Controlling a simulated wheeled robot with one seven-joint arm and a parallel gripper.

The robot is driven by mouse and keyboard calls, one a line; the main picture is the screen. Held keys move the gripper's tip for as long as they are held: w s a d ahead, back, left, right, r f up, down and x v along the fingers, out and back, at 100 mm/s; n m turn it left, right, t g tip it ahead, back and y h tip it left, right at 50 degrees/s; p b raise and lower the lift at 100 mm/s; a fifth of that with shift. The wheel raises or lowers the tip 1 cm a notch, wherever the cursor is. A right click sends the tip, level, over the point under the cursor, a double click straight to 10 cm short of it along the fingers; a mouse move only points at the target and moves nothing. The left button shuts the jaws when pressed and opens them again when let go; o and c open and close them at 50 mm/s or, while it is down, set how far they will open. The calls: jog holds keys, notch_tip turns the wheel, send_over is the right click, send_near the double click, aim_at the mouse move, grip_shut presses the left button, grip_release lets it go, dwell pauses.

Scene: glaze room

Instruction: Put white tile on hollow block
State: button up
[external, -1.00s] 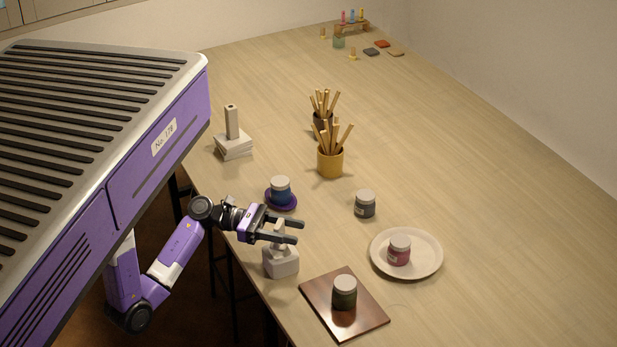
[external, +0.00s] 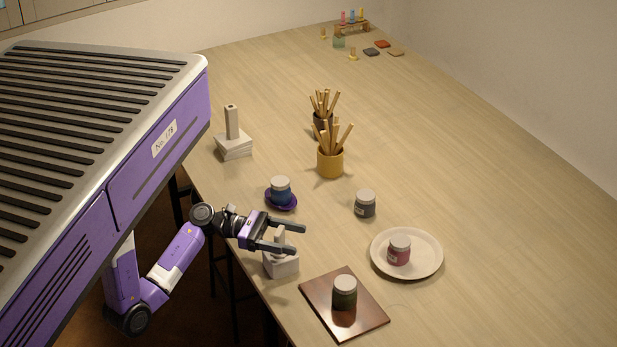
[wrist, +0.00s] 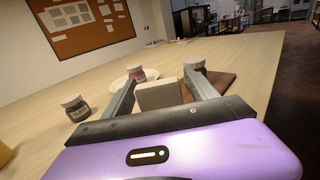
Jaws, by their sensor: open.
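My gripper (external: 298,240) is open at the near left edge of the table. A small pale upright piece, seemingly the white tile (external: 280,236), is between or just behind its fingers, partly hidden by them. A pale block (external: 282,266), seemingly the hollow block, stands on the table directly below; the pale piece appears to rest on it. Any hollow in the block is hidden. In the wrist view, a pale squarish face (wrist: 160,95) shows between the two spread fingers. I cannot tell whether either finger touches it.
A brown board with a dark jar (external: 344,293) is at front right. A plate (external: 431,262) holds a red jar. A blue jar (external: 280,186) on a purple saucer stands just behind.

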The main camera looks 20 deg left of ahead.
jog(key=shift+r, duration=0.15)
jog(key=a+b, duration=0.1)
jog(key=a, duration=1.1)
jog(key=shift+s, duration=0.1)
